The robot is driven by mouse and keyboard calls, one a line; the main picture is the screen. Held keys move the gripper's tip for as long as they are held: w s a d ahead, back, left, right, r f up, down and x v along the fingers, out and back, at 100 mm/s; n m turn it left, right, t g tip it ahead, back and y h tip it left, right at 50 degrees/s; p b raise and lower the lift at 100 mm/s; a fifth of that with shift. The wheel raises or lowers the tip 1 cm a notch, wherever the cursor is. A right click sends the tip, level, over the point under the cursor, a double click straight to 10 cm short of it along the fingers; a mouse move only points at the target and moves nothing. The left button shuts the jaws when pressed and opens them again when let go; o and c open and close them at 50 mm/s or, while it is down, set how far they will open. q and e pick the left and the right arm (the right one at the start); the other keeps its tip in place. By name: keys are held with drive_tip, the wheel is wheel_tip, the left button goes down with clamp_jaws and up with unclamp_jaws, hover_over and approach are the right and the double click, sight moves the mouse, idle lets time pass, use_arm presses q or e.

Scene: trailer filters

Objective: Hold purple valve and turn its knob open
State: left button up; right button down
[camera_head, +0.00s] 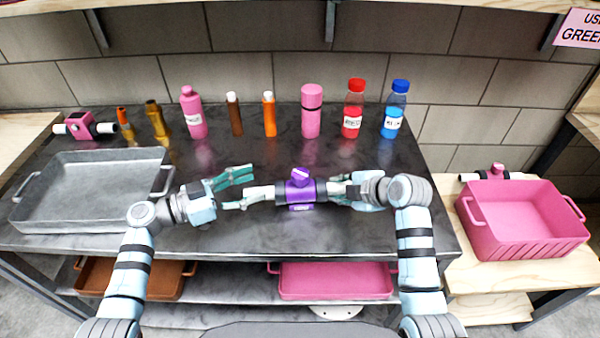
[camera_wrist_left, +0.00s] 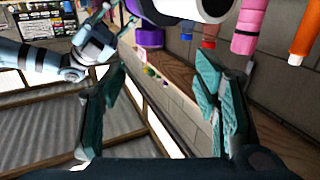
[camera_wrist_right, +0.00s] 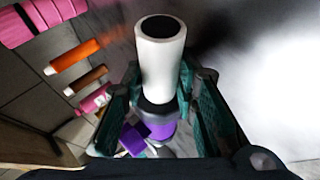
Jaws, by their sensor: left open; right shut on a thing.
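The purple valve (camera_head: 300,192) is held level above the table's front part, with its purple knob (camera_head: 299,175) facing up. A white pipe end (camera_head: 258,193) sticks out to the left. My right gripper (camera_head: 338,190) is shut on the valve's right end. The right wrist view shows the white pipe (camera_wrist_right: 160,65) between the fingers and the purple body (camera_wrist_right: 158,129) beyond. My left gripper (camera_head: 238,188) is open and empty, with fingers spread just left of the white pipe end. In the left wrist view, part of the valve (camera_wrist_left: 200,8) is cropped at the top edge.
A grey tray (camera_head: 88,165) lies on the left of the dark table. Several bottles, including a red one (camera_head: 353,115) and a blue one (camera_head: 395,110), stand along the back. A pink valve (camera_head: 84,125) is back left. A pink crate (camera_head: 520,245) stands on the right side table.

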sight(301, 173)
use_arm(q)
drive_tip(key=shift+m+h, duration=0.3)
drive_tip(key=shift+h, duration=0.1)
drive_tip(key=x, duration=0.8)
drive_tip(key=s+x, duration=0.1)
drive_tip(key=x, duration=0.3)
drive_tip(key=shift+d+f, duration=0.3)
drive_tip(key=shift+d, duration=0.2)
drive_tip(key=shift+c, duration=0.3)
drive_tip(key=c, duration=1.1)
drive_tip(key=shift+s, duration=0.1)
drive_tip(key=n+t+y, duration=0.2)
drive_tip(key=n+t, duration=0.1)
drive_tip(key=shift+s+t+y, duration=0.1)
drive_tip(key=shift+t+y, duration=0.3)
drive_tip(key=shift+c, duration=0.2)
drive_tip(key=shift+n+t+y, duration=0.7)
drive_tip(key=shift+n, duration=0.1)
drive_tip(key=o, duration=1.2)
